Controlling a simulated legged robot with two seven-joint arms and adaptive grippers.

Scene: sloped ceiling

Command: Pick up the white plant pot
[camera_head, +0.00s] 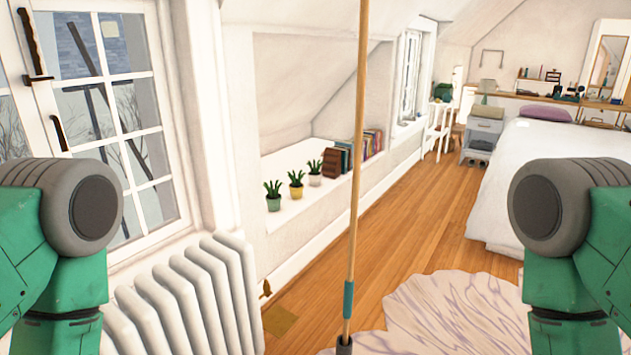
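The white plant pot (315,180) holds a small green spiky plant. It stands upright on the white ledge (290,213) of the wall recess, the farthest of three small pots in a row. The yellow pot (296,192) is beside it, and the green pot (273,203) is nearest to me. Books (337,161) stand just behind the white pot. Green links of my two arms show at the left and right edges. Neither of my grippers is in view, and nothing touches the pots.
A white radiator (190,300) stands below the window at the lower left. A thin wooden pole (355,190) rises upright right of the pots. A pale rug (460,312) lies on the wooden floor (400,240). A white bed (535,170) is at the right. Floor beside the ledge is mostly clear.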

